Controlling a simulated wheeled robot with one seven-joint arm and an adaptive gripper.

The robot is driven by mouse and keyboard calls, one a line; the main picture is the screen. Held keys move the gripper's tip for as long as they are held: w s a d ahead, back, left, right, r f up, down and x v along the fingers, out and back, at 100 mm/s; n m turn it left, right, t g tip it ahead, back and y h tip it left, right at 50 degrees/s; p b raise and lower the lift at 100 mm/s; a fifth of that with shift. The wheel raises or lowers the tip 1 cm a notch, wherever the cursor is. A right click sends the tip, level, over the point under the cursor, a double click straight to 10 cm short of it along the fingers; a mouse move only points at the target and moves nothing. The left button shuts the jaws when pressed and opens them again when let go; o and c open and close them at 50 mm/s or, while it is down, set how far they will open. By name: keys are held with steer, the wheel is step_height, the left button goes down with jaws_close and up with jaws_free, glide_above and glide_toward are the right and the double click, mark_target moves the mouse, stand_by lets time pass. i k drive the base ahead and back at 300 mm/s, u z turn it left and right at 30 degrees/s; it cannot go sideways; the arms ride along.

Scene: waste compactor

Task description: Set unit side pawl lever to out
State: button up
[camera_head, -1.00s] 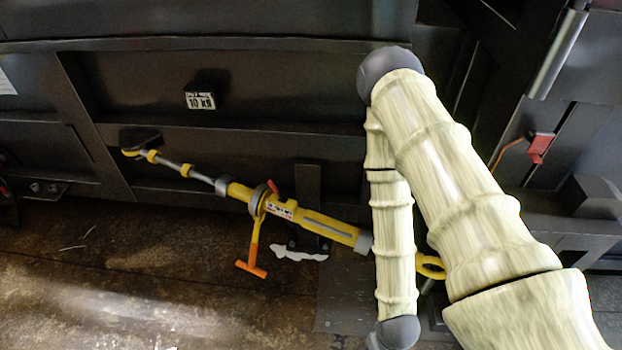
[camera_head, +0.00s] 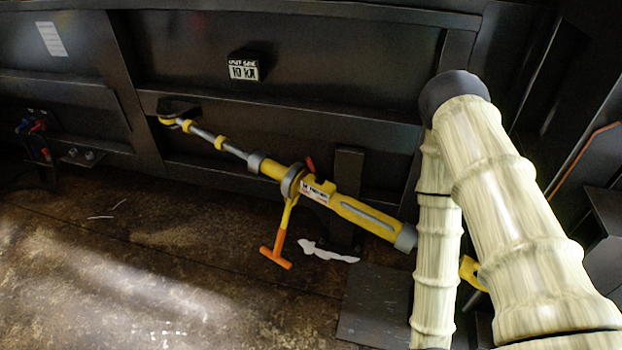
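A yellow and grey ratchet unit (camera_head: 321,191) slants along the dark wall, its left end at a bracket on the wall and its right end behind my arm. A yellow handle with an orange T-shaped grip (camera_head: 276,258) hangs down from its middle. A small red lever (camera_head: 310,164) stands up from the collar near the middle; I cannot tell whether it is the pawl lever or which setting it has. My pale ribbed arm covers the right side of the view. My gripper is outside the picture, below the lower edge or hidden.
A dark box with a white label (camera_head: 244,67) is on the wall above the unit. A dark post (camera_head: 347,183) stands behind it. A white patch (camera_head: 327,252) lies on the floor near the handle. The brown floor (camera_head: 130,270) at the left is mostly clear.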

mark_target(320, 180)
steer(key=u, duration=0.5)
steer(key=k, duration=1)
steer(key=z, duration=0.3)
steer(key=i, duration=1.35)
steer(key=u, duration=0.45)
